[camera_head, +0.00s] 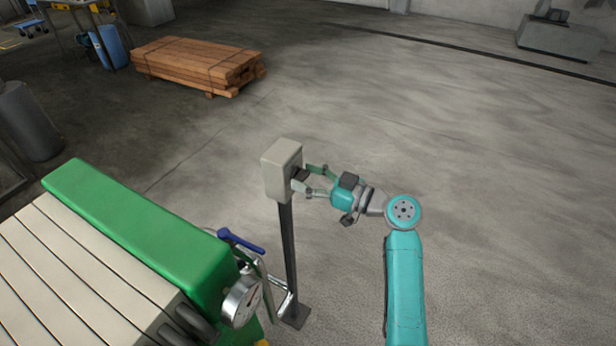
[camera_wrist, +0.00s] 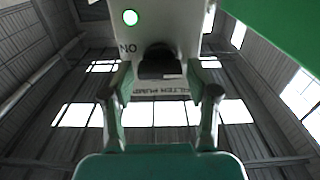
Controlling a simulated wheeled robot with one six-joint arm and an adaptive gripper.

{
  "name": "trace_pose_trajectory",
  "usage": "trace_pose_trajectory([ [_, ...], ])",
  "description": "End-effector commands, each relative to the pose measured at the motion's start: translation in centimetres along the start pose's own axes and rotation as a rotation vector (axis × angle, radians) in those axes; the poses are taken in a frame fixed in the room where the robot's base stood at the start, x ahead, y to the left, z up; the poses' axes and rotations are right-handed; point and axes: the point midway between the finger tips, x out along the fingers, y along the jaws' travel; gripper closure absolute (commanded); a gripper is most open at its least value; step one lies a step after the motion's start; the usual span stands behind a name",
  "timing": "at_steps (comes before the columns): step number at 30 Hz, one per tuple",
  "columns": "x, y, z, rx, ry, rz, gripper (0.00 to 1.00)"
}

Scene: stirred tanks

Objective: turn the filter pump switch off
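The filter pump switch box (camera_head: 281,172) is a pale grey box on top of a dark post. In the wrist view the box face (camera_wrist: 185,25) carries a lit green lamp (camera_wrist: 130,17), an "ON" mark and a "FILTER PUMP" label. A black switch knob (camera_wrist: 160,62) sticks out of that face. My gripper (camera_head: 307,180) is at the right side of the box. Its fingers are apart, one on each side of the knob, and it also shows in the wrist view (camera_wrist: 162,92). I cannot tell whether the fingertips touch the box.
A green and cream plate filter (camera_head: 140,225) stands at lower left, with a pressure gauge (camera_head: 241,302) and a blue-handled valve (camera_head: 241,242) near the post. A timber stack (camera_head: 195,65) lies further back.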

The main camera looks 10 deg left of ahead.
Motion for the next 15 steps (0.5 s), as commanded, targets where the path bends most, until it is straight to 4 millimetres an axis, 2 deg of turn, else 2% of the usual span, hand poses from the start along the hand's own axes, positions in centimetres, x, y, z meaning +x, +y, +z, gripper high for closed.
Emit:
trace_pose_trajectory([
  [1, -0.01, 0.00, 0.00, 0.000, 0.000, 0.000, 0.62],
  [4, -0.02, 0.00, 0.00, 0.000, 0.000, 0.000, 0.87],
  [5, -0.02, 0.00, 0.01, 0.000, 0.000, 0.000, 0.89],
  [15, -0.03, 0.02, 0.01, 0.046, 0.000, 0.000, 0.89],
])
